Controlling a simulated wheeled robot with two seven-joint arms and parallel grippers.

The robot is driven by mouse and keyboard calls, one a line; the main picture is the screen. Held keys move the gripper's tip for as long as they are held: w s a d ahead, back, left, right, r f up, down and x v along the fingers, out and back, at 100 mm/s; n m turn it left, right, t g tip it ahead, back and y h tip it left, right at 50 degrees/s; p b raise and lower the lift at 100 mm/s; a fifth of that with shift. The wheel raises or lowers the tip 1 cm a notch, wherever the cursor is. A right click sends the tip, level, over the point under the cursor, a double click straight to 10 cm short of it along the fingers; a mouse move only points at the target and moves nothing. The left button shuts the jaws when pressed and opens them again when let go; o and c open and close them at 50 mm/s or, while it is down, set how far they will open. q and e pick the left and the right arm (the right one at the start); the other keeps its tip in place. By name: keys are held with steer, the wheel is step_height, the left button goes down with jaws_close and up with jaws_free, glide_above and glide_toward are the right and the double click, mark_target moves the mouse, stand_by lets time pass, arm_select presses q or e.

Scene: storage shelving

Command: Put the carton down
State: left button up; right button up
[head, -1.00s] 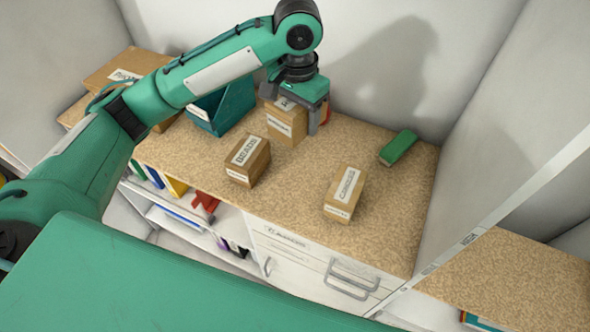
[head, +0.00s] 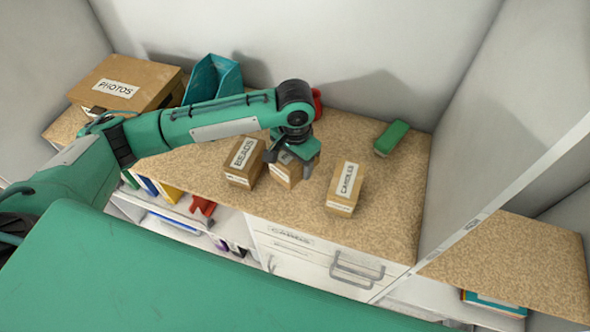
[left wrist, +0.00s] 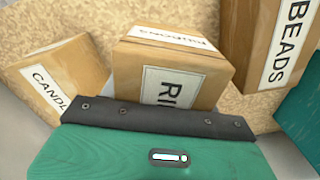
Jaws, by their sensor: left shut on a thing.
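The carton (head: 286,173) is a small brown box with a white label that seems to read RIBBONS. My left gripper (head: 291,160) is shut on it from above, between the BEADS carton (head: 240,178) and the CANDLES carton (head: 346,188) on the speckled worktop (head: 390,215). I cannot tell whether its base touches the worktop. In the left wrist view the held carton (left wrist: 170,75) sits against the dark gripper edge, with the CANDLES carton (left wrist: 55,75) at left and the BEADS carton (left wrist: 270,45) at right. My right gripper is not in view.
A green block (head: 391,138) lies at the back right. A teal bin (head: 213,80) and a large PHOTOS box (head: 122,85) stand at the back left. A red thing (head: 317,102) shows partly behind my arm. Walls bound the back and right; worktop right of CANDLES is clear.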

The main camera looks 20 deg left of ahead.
arm_select(q)
steer(key=shift+f, duration=0.55)
step_height(320, 180, down, 3)
steer(key=shift+f+p, duration=0.15)
steer(key=shift+p, duration=0.2)
steer(key=shift+f, duration=0.35)
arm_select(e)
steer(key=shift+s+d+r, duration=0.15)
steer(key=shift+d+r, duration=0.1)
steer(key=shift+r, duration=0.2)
arm_select(q)
steer(key=o, duration=1.2)
steer(key=shift+f, duration=0.1)
